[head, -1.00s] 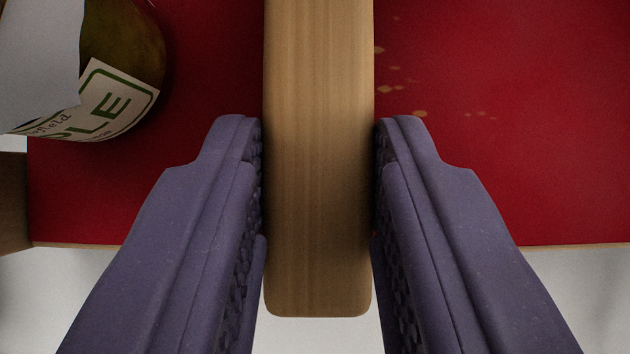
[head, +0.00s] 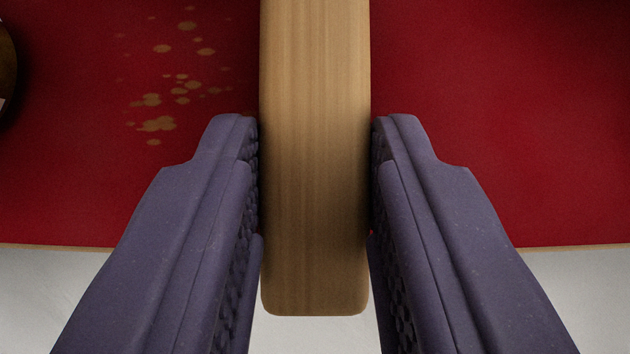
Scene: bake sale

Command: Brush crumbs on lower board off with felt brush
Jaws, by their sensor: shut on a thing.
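My gripper (head: 315,165) is shut on the wooden handle of the felt brush (head: 315,130), with one purple finger on each side of it. The handle runs up out of the top of the picture, so the felt end is out of sight. Tan crumbs (head: 157,124) lie scattered on the red board (head: 480,120), to the left of the handle and beyond the left fingertip. Whether the brush touches the board cannot be told.
A dark rounded object (head: 7,70) is cut off at the left edge. The board's pale front edge (head: 570,247) crosses the picture, with a light grey surface (head: 60,290) below it. The board right of the handle looks clear.

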